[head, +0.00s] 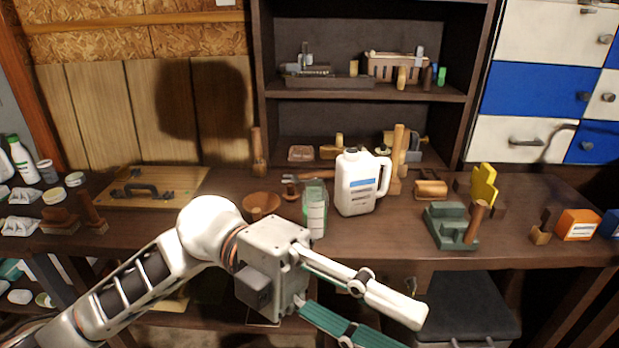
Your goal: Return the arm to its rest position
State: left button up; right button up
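My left arm comes in from the lower left, in front of the workbench. Its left gripper (398,328) points to the lower right, below the bench's front edge. Its white upper finger and green lower finger are apart, with nothing seen between them. The lower fingertip runs to the bottom edge of the picture. My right arm and gripper are not in view.
The dark workbench (375,235) holds a white jug (357,183), a green-white bottle (314,208), a green block (450,226) and an orange box (578,225). A shelf (370,93) stands behind. A dark stool-like box (468,305) is under the bench at right.

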pick_arm(q)
jog(key=w+a+r+n+t+h, duration=0.1)
jog(key=w+a+n+t+h, duration=0.2)
jog(key=w+n+t+h, duration=0.8)
jog(key=w+a+f+n+t+y, duration=0.45)
jog(key=w+f+n+t, duration=0.2)
jog(key=n+t, duration=0.25)
jog(key=w+a+f+n+t+y, duration=0.4)
jog(key=w+f+n+t+y, duration=0.15)
jog(key=f+n+t, duration=0.25)
jog(key=s+a+f+n+g+y, duration=0.1)
jog(key=s+a+f+n+y, duration=0.3)
jog(key=f, duration=0.7)
jog(key=a+f+n+g+y, duration=0.1)
jog(key=a+f+n+y, duration=0.2)
jog(key=a+f+y, duration=0.5)
jog(key=s+a+f+g, duration=0.2)
jog(key=s+f, duration=0.4)
jog(key=f, duration=0.3)
jog(key=s+a+f+n+g+y, duration=0.1)
jog(key=s+a+f+g, duration=0.1)
jog(key=s+f, duration=0.4)
notch_tip(320, 180, down, 3)
jog(key=shift+s+f+n+g, duration=0.1)
jog(key=shift+s+n+g, duration=0.1)
jog(key=shift+n+g, duration=0.15)
